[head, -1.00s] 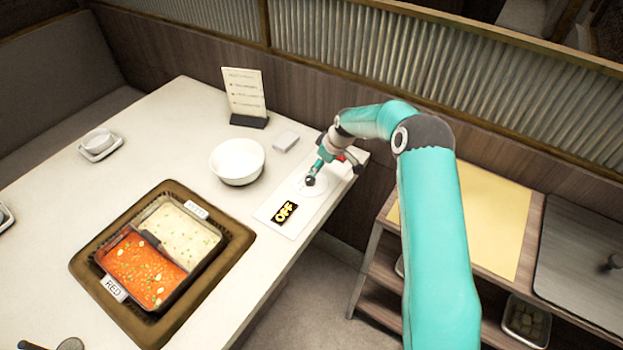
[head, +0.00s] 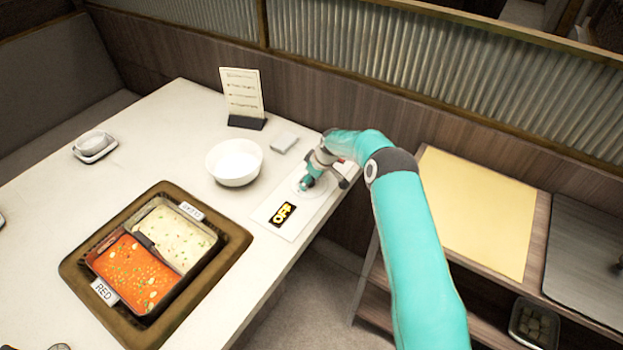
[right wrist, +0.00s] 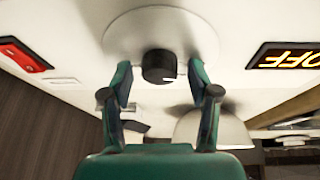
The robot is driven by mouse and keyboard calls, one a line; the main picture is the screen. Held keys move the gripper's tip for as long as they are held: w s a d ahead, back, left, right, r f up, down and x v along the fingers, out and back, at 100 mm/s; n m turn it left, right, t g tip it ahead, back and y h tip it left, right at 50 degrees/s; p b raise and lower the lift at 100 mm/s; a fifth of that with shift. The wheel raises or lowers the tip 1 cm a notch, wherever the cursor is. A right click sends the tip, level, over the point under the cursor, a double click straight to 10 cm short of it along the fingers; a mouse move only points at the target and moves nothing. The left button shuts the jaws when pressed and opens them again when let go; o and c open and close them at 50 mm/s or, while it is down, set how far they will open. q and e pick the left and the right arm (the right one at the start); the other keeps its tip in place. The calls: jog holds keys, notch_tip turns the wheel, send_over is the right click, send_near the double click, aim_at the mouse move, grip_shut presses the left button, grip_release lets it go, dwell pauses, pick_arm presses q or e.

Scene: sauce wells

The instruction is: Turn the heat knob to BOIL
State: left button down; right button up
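The heat knob (right wrist: 160,66) is a short black cylinder with a white mark, on a round pale dial plate (right wrist: 120,38). My right gripper (right wrist: 160,88) is open, with one finger on each side of the knob and a gap showing on both sides. In the head view my right gripper (head: 308,181) is over the dial at the table's right edge and hides the knob. A black display (head: 283,214) reads OFF in yellow letters; it also shows in the right wrist view (right wrist: 285,57). My left gripper is not in view.
A white bowl (head: 234,164) stands left of the dial. A two-part pot (head: 150,262) with red and pale broth sits in the table. A red switch (right wrist: 22,55) lies beyond the dial.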

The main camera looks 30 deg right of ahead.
jog(key=c, duration=1)
jog(key=shift+o, duration=0.2)
jog(key=shift+f+m+b, duration=0.1)
jog(key=shift+m+b, duration=0.4)
jog(key=shift+m+h, duration=0.4)
jog(key=o, duration=1.1)
jog(key=shift+o, duration=0.2)
jog(key=shift+r, duration=0.2)
jog(key=v, duration=1.1)
jog(key=shift+s+r, duration=0.25)
jog(key=shift+r, duration=0.05)
